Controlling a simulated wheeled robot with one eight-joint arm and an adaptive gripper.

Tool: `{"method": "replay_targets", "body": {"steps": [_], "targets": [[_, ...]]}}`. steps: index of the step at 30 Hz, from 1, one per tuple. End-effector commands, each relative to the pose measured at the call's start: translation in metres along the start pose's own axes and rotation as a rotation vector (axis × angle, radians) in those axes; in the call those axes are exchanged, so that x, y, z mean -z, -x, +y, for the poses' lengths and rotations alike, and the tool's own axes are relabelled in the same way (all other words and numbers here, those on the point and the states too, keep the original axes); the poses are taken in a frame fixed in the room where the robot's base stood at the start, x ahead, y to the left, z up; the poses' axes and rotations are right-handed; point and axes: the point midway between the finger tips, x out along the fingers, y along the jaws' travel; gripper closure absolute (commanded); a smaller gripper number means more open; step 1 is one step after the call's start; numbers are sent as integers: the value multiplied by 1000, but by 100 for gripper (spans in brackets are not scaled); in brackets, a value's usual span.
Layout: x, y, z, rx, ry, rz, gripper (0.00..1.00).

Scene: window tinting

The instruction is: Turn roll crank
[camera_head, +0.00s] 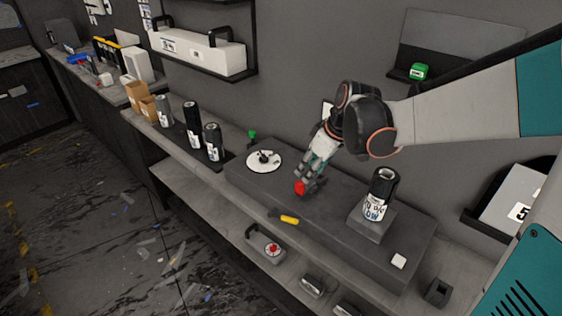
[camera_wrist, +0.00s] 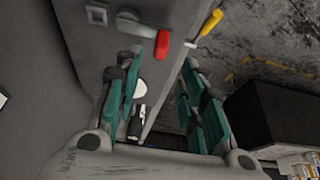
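The crank has a red handle (camera_head: 300,187) and stands on the raised dark grey slab of the workbench. In the wrist view its red handle (camera_wrist: 162,43) shows beyond the fingertips, with a grey crank arm (camera_wrist: 135,23) to its left. My gripper (camera_head: 313,180) is right beside the red handle in the head view and partly covers the crank. In the wrist view my gripper (camera_wrist: 160,72) has its teal fingers wide apart with nothing between them. I cannot tell whether a finger touches the crank. A black labelled roll (camera_head: 381,190) stands on a grey block to the right.
A white disc (camera_head: 263,160) with a dark knob lies left of the crank. A yellow-handled tool (camera_head: 288,219) lies at the slab's front edge. Several dark rolls (camera_head: 192,125) stand further left. A shelf runs below.

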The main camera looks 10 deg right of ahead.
Motion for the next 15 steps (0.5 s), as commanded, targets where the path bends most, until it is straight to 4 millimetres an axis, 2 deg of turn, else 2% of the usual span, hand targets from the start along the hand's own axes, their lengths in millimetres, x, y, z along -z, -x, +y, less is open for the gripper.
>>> {"method": "replay_targets", "body": {"steps": [1, 6, 12, 15], "targets": [[-1, -14, 0, 0, 2, 0, 63], [0, -47, 0, 0, 1, 1, 63], [0, -75, 0, 0, 0, 1, 63], [0, -82, 0, 0, 0, 1, 63]]}}
